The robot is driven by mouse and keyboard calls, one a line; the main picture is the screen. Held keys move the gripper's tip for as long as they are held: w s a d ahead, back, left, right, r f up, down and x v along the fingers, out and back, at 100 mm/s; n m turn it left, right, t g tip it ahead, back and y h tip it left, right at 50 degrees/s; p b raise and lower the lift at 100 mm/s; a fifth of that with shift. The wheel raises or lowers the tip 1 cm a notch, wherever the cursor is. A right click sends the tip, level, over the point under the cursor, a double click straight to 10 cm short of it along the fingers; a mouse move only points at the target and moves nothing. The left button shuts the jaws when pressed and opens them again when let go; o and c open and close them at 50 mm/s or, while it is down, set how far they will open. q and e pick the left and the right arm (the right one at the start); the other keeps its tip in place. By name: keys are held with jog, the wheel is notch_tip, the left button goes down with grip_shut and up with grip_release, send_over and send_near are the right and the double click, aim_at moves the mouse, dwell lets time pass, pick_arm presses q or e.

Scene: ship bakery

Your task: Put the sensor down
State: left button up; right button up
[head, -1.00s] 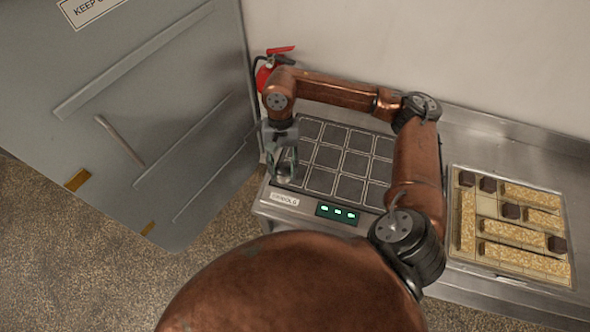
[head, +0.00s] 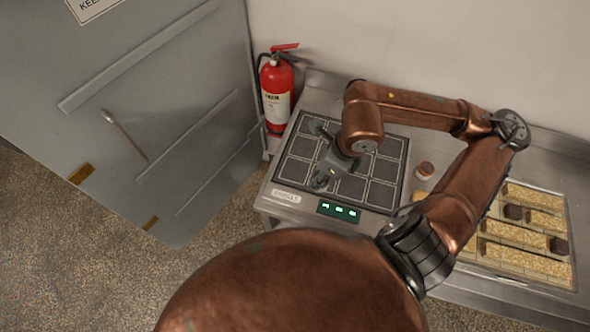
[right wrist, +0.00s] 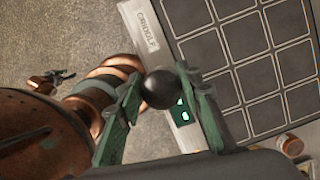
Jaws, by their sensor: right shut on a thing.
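My right gripper (head: 322,155) is above the tiled griddle-like unit (head: 285,196) in the head view. In the right wrist view the same gripper (right wrist: 160,100) has its green-grey fingers on either side of a dark round ball, the sensor (right wrist: 159,89). It is shut on this ball, over the unit's labelled front edge as seen from the wrist. The ball cannot be made out in the head view. A small dark pronged shape at the left of the right wrist view may be my left gripper (right wrist: 52,79); its jaws are too small to read.
A red fire extinguisher (head: 276,92) stands behind the unit by the grey door (head: 130,110). A small jar (head: 425,169) stands to the unit's right. A tray of bars and dark blocks (head: 571,250) lies further right, partly behind my arm. The unit's tiles look bare.

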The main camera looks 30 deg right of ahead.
jog(key=shift+w+f+m, duration=0.1)
jog(key=shift+w+m, duration=0.2)
jog(key=shift+w, duration=0.05)
jog(key=w+f, duration=0.2)
jog(key=w, duration=0.2)
jog(key=w+f+p, duration=0.1)
jog(key=w+f, duration=0.2)
jog(key=w, duration=0.1)
jog(key=w+f+p, duration=0.1)
jog(key=w+f, duration=0.2)
jog(key=shift+w+d+f, duration=0.1)
jog(key=shift+w+d, duration=0.05)
jog(key=shift+w, duration=0.25)
jog(key=shift+w+f, duration=0.45)
jog(key=shift+f, duration=0.05)
jog(key=x, duration=0.1)
jog(key=p+x, duration=0.1)
jog(key=x, duration=0.1)
jog(key=shift+s+d+f, duration=0.1)
jog(key=shift+s+d, duration=0.1)
jog(key=shift+d, duration=0.05)
jog(key=shift+f, duration=0.2)
